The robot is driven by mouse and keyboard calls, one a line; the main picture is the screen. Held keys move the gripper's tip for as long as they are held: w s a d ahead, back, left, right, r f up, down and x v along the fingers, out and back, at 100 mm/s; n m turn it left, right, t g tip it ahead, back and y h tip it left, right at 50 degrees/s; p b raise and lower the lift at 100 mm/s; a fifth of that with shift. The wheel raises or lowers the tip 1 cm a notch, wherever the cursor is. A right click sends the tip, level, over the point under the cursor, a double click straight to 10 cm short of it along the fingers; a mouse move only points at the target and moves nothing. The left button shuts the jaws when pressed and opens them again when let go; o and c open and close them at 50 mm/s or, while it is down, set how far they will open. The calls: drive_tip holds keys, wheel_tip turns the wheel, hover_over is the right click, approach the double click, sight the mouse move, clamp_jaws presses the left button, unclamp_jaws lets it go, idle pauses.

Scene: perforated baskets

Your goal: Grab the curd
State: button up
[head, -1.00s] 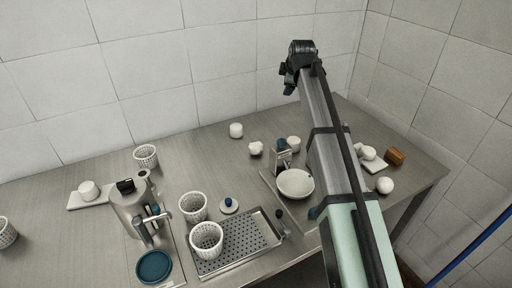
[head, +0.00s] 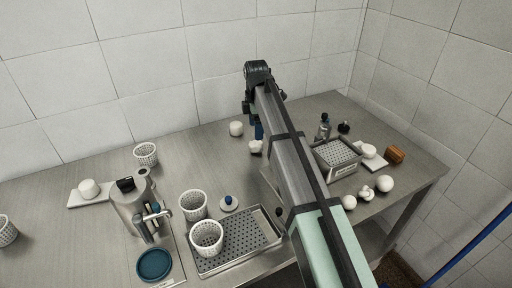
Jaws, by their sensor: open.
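Several white lumps that look like curd lie on the steel table. One rounded lump (head: 236,129) sits at the back, and an irregular one (head: 255,147) lies just in front of it, partly covered by my arm. More lie at the right: a round one (head: 385,183), a knobbly one (head: 367,192) and a small one (head: 349,202). I cannot tell which one the task means. My gripper (head: 257,131) points down at the back, above or near the irregular lump. It is open; its fingertips are small and partly hidden, and nothing shows held in it.
A steel pitcher-like vessel (head: 130,208) and blue dish (head: 154,264) are left. A perforated tray (head: 338,157) and brown block (head: 395,155) are right. My arm hides the bowl.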

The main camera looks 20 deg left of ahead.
sight(256, 144)
drive_tip(key=shift+f, duration=1.55)
drive_tip(key=shift+s+f, duration=0.2)
drive_tip(key=shift+f, duration=2.45)
drive_tip(key=shift+c, duration=0.4)
drive_tip(key=c, duration=1)
